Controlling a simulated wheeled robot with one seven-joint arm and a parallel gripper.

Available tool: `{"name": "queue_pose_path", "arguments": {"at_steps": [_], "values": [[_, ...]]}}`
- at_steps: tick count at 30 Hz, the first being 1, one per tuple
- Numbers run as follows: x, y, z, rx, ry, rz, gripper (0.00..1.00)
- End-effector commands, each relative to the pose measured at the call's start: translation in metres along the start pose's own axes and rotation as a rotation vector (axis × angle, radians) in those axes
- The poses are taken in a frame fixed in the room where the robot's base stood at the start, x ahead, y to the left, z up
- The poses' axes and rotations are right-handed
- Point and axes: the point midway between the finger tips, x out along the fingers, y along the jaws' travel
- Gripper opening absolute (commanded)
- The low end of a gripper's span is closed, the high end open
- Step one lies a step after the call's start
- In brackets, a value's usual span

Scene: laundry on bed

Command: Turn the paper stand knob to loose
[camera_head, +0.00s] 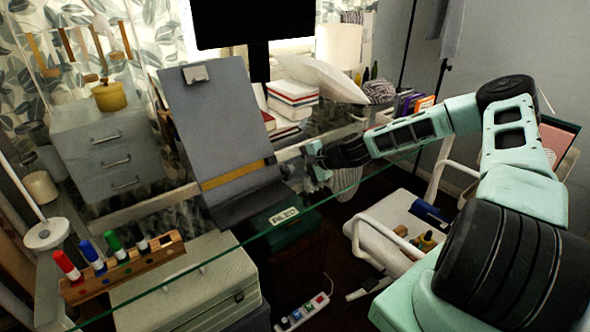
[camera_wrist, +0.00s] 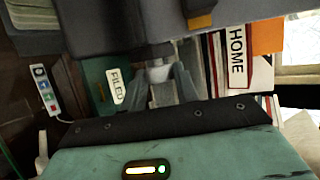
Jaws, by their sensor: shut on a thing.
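The paper stand (camera_head: 215,120) is a tall grey board with a clip at its top, a yellow strip low down and a dark ledge at its foot. It leans back on the desk, left of centre in the head view. In the wrist view its grey body (camera_wrist: 100,30) fills the top. My gripper (camera_head: 314,158) reaches in from the right beside the stand's lower right side. In the wrist view my gripper (camera_wrist: 159,80) is shut with its two teal fingers on either side of the pale knob (camera_wrist: 159,71). The knob is hidden in the head view.
A green box labelled FILED (camera_head: 285,222) lies under the stand's foot. A wooden pen rack (camera_head: 125,268) stands at front left. Stacked books (camera_head: 292,95) are behind my gripper. A white chair (camera_head: 385,225) and a power strip (camera_head: 303,312) are below.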

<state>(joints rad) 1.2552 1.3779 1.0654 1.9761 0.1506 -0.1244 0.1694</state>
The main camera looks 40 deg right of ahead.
Motion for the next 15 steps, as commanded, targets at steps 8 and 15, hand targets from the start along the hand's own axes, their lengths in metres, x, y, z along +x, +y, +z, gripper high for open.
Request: {"name": "queue_pose_path", "arguments": {"at_steps": [8, 15], "values": [[0.0003, 0.0004, 0.0011, 0.0, -0.003, 0.002, 0.51], [0.0002, 0.0011, 0.0007, 0.002, -0.002, 0.005, 0.51]]}}
